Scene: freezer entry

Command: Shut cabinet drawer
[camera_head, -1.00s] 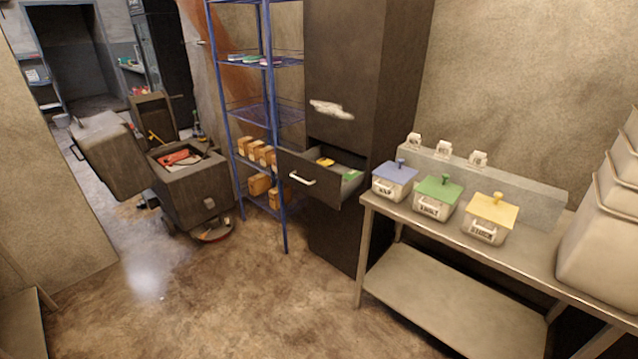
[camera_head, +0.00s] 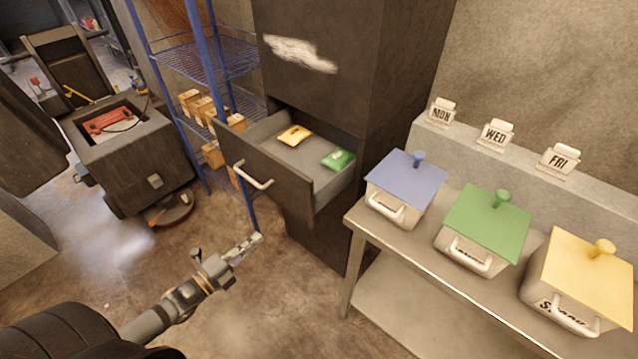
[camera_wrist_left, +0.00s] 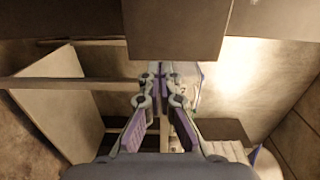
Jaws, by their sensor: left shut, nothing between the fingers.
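The dark cabinet (camera_head: 330,90) stands in the middle of the head view. Its drawer (camera_head: 275,180) is pulled out, with a white bar handle (camera_head: 253,177) on its front. A yellow item (camera_head: 295,135) and a green item (camera_head: 338,159) lie inside it. My left gripper (camera_head: 250,243) is shut and empty, below and in front of the drawer front, apart from the handle. The left wrist view also shows its fingers (camera_wrist_left: 163,80) close together, with a dark panel above them that I cannot identify for certain. My right gripper is not in view.
A metal table (camera_head: 355,225) right of the drawer holds blue, green and yellow lidded bins. A blue wire shelf (camera_head: 210,60) with boxes stands to the left. An open dark chest (camera_head: 135,165) is further left. The floor before the drawer is clear.

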